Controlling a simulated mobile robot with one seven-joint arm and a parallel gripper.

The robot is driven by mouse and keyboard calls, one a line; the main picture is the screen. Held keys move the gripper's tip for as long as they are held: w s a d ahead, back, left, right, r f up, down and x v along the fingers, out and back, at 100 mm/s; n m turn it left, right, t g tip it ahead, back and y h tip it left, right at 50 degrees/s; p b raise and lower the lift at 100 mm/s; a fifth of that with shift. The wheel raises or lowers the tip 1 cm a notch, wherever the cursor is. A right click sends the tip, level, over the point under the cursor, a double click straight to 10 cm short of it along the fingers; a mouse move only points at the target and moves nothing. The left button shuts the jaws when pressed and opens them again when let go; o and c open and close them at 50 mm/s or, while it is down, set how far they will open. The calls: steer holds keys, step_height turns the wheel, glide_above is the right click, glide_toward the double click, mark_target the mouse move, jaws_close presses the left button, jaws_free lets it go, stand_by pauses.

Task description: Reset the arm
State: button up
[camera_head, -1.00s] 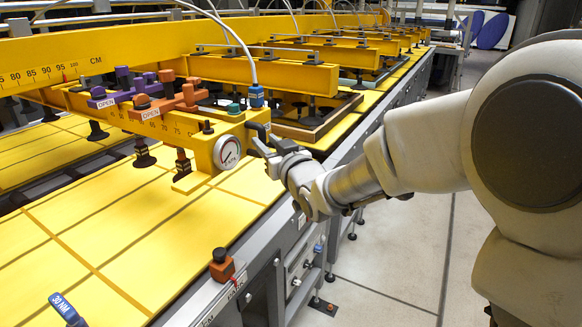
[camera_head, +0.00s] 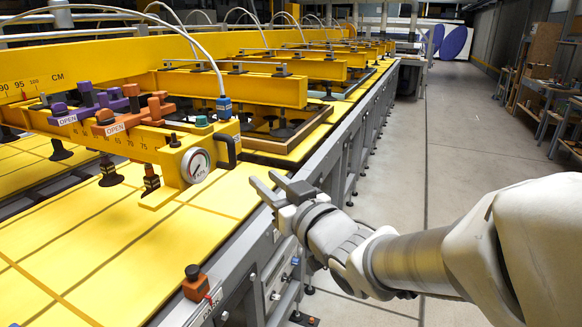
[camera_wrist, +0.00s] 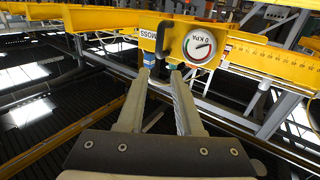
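My gripper (camera_head: 276,184) is held over the right edge of the yellow table, in front of the suction lifter. Its fingers point left and up, with a gap between them. In the wrist view my gripper (camera_wrist: 160,80) shows two parted fingers with nothing between them. The gauge also shows in the wrist view (camera_wrist: 200,44), beyond the fingertips. My fingers appear apart from the handle.
Purple (camera_head: 85,103) and orange (camera_head: 130,115) valve levers labelled OPEN sit on the lifter. A red-orange button box (camera_head: 196,284) stands on the table's near edge. The yellow table top (camera_head: 120,250) lies left; open grey floor (camera_head: 460,130) lies right, with shelves (camera_head: 560,95) at the far right.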

steer(key=shift+d, duration=0.1)
steer(key=s+d+f+m+g+h, duration=0.1)
steer(key=s+d+f+m+h, duration=0.1)
steer(key=d+h, duration=0.4)
steer(key=s+d+f+m+g+h, duration=0.2)
steer(key=d+m+h, duration=0.1)
steer(key=d, duration=0.5)
steer(key=s+d+f+m+g, duration=0.1)
steer(key=s+d+f+g, duration=0.1)
steer(key=s, duration=0.6)
steer(key=s+d+f+m+g+h, duration=0.1)
steer(key=s+d+f+g, duration=0.1)
steer(key=s+g, duration=0.2)
steer(key=s, duration=0.3)
steer(key=shift+s+d+f, duration=0.2)
steer(key=shift+s+d, duration=0.1)
steer(key=shift+s, duration=0.05)
steer(key=shift+a, duration=0.2)
